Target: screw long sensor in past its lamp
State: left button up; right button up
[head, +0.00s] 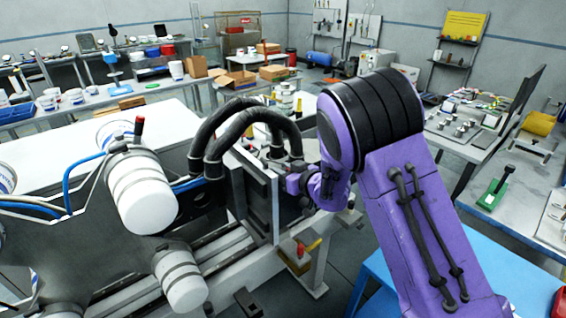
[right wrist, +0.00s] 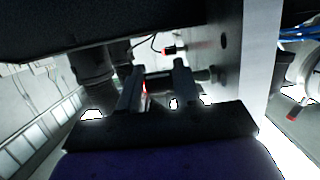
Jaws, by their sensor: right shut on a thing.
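My right gripper (head: 296,184) reaches in from the right at the upright dark plate of the machine (head: 262,200). In the right wrist view my right gripper (right wrist: 157,84) is shut on a dark, rod-like sensor (right wrist: 160,78) lying across between the fingers. A small red glow shows beside the left finger; I cannot tell which part it belongs to. A second short sensor (right wrist: 172,50), with a red end and a thin cable, shows farther off. How deep the held sensor sits in the machine is hidden. My left gripper is not in view.
Thick black hoses (head: 245,125) arch close to the gripper. White cylinders (head: 140,190) stand on the machine at the left. A brass block with a red knob (head: 298,254) sits below. A blue table (head: 500,265) is at the lower right, and a bench (head: 470,130) stands behind.

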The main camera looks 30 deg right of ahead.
dwell(0.3)
jog(key=o, duration=1)
jog(key=shift+c, duration=0.2)
jog(key=shift+s+d, duration=0.1)
jog(key=shift+s, duration=0.3)
jog(key=a+b+v, duration=0.1)
jog(key=b+v, duration=0.2)
jog(key=v, duration=0.6)
jog(key=shift+s+d+r, duration=0.3)
jog(key=shift+d+r, duration=0.05)
jog(key=shift+d, duration=0.1)
